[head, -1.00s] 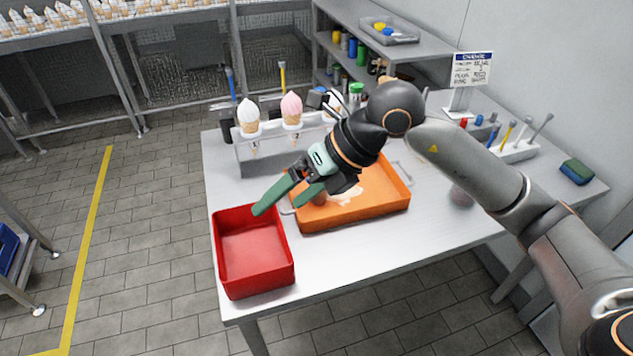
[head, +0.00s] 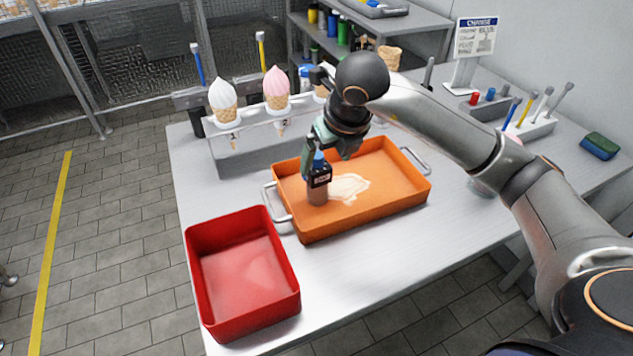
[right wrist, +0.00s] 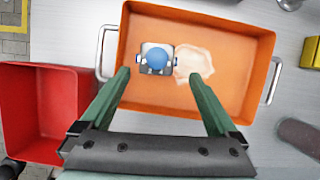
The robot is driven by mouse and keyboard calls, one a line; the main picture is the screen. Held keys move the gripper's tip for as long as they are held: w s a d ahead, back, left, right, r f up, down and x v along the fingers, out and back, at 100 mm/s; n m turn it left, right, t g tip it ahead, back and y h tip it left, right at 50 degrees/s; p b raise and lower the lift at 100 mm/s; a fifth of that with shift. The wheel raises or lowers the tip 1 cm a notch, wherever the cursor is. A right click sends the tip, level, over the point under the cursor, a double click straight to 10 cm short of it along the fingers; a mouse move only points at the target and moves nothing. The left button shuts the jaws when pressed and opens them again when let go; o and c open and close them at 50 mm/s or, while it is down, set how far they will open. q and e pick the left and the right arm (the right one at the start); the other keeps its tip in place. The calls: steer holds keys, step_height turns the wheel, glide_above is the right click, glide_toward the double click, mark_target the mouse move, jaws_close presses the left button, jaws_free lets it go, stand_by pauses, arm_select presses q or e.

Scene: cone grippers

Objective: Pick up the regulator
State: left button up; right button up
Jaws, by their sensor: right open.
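The regulator (head: 318,184) looks like a small upright device with a brown lower body, a dark labelled middle and a blue knob on top. It stands in the orange tray (head: 413,198), left of a pale spill. In the right wrist view the regulator (right wrist: 157,61) shows from above, its round blue knob in the middle. My right gripper (head: 325,155) is open and points down over it. In the wrist view its green fingertips (right wrist: 157,75) sit to either side of the regulator, apart from it. My left gripper is not in view.
A red bin (head: 292,290) stands left of the tray at the table's front corner. A grey rack (head: 222,160) with ice cream cones stands behind. A sign (head: 475,38) and a tool holder (head: 535,128) are at the right. The table (head: 350,285) is clear in front.

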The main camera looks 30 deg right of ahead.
mark_target(320, 168)
steer(key=x, duration=0.7)
steer(key=shift+w+a+f, duration=0.2)
steer(key=shift+a, duration=0.05)
steer(key=shift+c, duration=0.2)
steer(key=shift+r, duration=0.1)
jaws_close()
